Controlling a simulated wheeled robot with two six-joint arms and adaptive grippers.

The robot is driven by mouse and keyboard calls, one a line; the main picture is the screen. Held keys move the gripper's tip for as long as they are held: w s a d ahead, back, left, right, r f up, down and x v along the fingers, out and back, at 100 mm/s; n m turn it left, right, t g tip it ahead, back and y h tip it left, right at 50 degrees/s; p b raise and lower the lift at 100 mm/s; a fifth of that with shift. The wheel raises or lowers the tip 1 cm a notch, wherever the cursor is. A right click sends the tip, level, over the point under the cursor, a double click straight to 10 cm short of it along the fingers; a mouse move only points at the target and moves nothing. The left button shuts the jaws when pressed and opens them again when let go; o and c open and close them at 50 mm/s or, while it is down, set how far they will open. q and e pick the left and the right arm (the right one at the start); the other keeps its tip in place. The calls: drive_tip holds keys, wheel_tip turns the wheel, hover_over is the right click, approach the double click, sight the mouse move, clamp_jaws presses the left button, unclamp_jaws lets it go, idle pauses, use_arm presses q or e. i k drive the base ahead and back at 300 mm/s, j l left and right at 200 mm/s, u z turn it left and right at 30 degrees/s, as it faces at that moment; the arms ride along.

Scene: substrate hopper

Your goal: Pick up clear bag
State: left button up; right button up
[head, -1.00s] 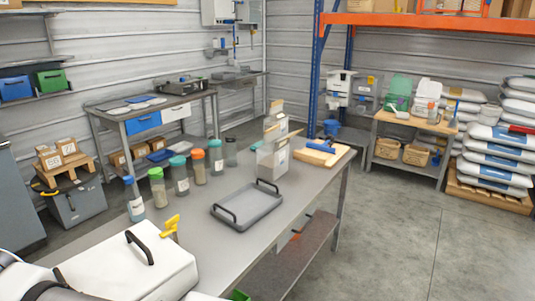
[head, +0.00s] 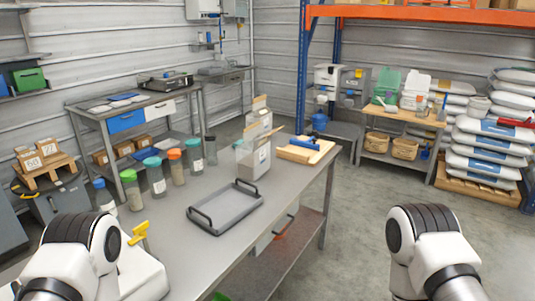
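A clear, see-through bag-like packet (head: 243,152) stands upright near the far end of the grey metal table. It is beside a pale labelled container (head: 262,160), and I cannot tell clearly where one ends and the other begins. A second tan-topped packet (head: 260,118) stands behind them. White links of both my arms show at the bottom of the head view, left and right, well short of the packets. Neither gripper shows.
A grey tray (head: 226,209) with black handles lies in front of the packets. Several lidded jars (head: 153,176) line the table's left edge. A wooden board (head: 306,150) with a blue tool lies at the far end. Bare floor (head: 370,200) is to the right.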

sight(252, 159)
drive_tip(key=i+l, duration=0.55)
drive_tip(key=i+l+u, duration=0.1)
drive_tip(key=i+l, duration=0.4)
drive_tip(key=l, duration=0.15)
